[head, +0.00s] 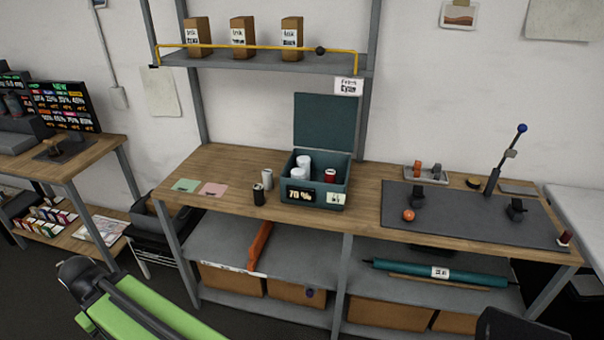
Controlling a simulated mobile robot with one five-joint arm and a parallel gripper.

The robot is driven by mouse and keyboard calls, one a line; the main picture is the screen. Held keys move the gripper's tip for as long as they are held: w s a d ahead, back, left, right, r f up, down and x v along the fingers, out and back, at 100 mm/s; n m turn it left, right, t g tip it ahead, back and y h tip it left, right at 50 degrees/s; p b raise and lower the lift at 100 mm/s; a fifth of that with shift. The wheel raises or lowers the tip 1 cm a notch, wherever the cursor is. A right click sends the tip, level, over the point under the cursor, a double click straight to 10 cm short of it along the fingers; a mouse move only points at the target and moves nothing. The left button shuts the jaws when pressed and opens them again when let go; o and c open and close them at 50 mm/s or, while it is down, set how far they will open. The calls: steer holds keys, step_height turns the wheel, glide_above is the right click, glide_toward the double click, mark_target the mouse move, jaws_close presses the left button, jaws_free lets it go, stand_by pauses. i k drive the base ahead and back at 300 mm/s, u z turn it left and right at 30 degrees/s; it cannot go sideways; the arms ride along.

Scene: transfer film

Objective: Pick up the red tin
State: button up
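A tin with a red body and pale top (330,176) stands at the right side inside an open teal box on the workbench. The box (325,197) has its lid raised and a "70 %" label on the front. White tins (301,168) stand beside the red one at the left in the box. My green arm shows at the lower left, away from the bench; I cannot make out my gripper.
A black tin (258,195) and a grey tin (267,179) stand left of the box. A dark mat (462,230) with black clamps, an orange ball (408,215) and a lever (504,160) lies to the right. A shelf with a yellow rail (262,47) hangs above.

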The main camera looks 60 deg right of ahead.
mark_target(330, 175)
steer(key=z, duration=0.45)
steer(key=i, duration=1.4)
steer(key=z, duration=0.85)
